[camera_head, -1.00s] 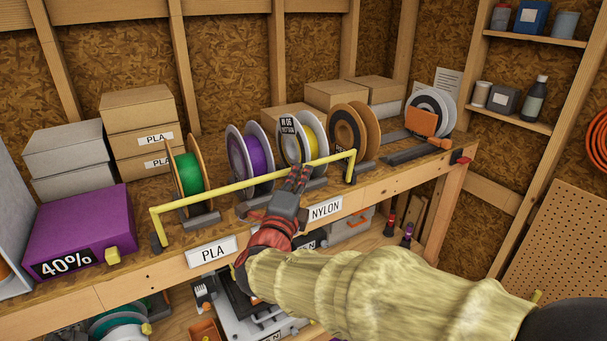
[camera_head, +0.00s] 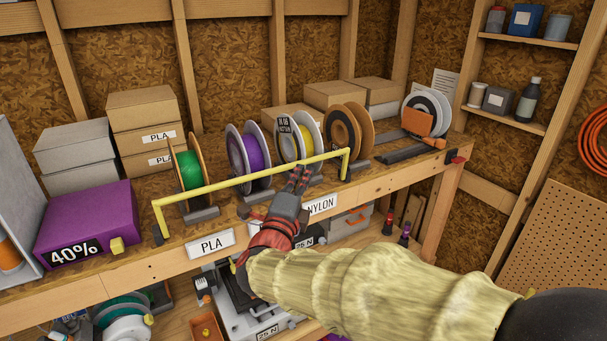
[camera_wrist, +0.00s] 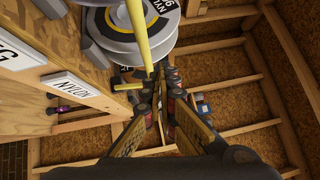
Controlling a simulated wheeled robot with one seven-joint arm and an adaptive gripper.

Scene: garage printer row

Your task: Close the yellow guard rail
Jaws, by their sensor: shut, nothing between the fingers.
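The yellow guard rail (camera_head: 245,180) is a long bar on two short end posts along the front of the workbench. It stands up in front of the filament spools. My gripper (camera_head: 301,172) is at the rail's right half, its fingers shut and empty. In the wrist view the rail (camera_wrist: 138,32) runs down toward my fingertips (camera_wrist: 158,72), very near or touching them; I cannot tell which. The fingers hide a little of the bar and the bench edge in the head view.
Green (camera_head: 188,170), purple (camera_head: 255,152) and yellow (camera_head: 302,136) spools stand behind the rail. A purple box (camera_head: 85,215) is at the left. A PLA label (camera_head: 210,243) and a NYLON label (camera_head: 322,205) are on the bench front. Shelves (camera_head: 520,38) are at the right.

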